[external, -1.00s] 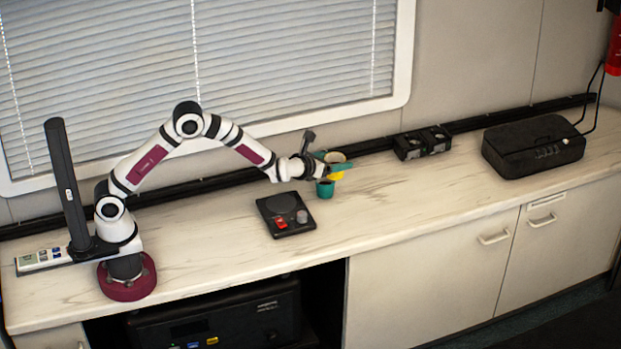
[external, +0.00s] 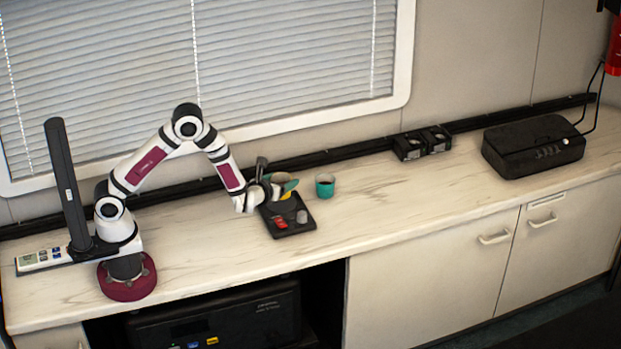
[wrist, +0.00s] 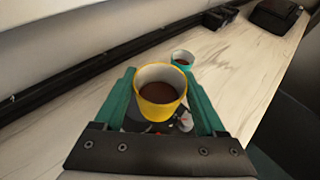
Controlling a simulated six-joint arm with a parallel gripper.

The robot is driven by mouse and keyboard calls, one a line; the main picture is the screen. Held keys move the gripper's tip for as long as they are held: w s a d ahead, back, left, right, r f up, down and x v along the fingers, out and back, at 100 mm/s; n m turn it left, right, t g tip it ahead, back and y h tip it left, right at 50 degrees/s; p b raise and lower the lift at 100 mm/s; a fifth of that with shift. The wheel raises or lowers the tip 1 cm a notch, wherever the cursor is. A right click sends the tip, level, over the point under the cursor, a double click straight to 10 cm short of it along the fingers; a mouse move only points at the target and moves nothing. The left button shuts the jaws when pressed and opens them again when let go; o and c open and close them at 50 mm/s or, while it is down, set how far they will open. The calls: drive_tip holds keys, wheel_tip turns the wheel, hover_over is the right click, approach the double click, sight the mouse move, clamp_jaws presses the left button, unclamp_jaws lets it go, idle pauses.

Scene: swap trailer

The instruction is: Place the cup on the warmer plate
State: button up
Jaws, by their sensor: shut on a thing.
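A yellow cup (wrist: 159,92) with dark brown contents is held upright between the green fingers of my gripper (wrist: 162,95) in the wrist view. In the external view my gripper (external: 285,188) is over the back part of the black warmer (external: 288,215), with the yellow cup (external: 286,195) mostly hidden by the fingers. The warmer has a red switch (external: 281,223) and a grey knob (external: 302,216) on its front part. Whether the cup touches the plate cannot be told. In the wrist view the cup hides most of the warmer.
A teal cup (external: 325,186) with dark contents stands just right of the warmer; it also shows in the wrist view (wrist: 182,60). A black case (external: 533,146) and small black boxes (external: 422,143) sit farther right. The counter in front is clear.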

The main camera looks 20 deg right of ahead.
drive_tip(key=w+f, duration=0.1)
drive_tip(key=w+d+f, duration=0.1)
drive_tip(key=w, duration=0.1)
drive_tip(key=w+f, duration=0.1)
drive_tip(key=shift+w+d, duration=0.15)
drive_tip(key=shift+w, duration=0.25)
drive_tip(key=shift+w+f, duration=0.1)
drive_tip(key=shift+f, duration=1.95)
drive_tip(key=o, duration=1.5)
drive_tip(key=shift+f, duration=0.1)
drive_tip(key=shift+c, duration=0.2)
drive_tip(key=v, duration=1.2)
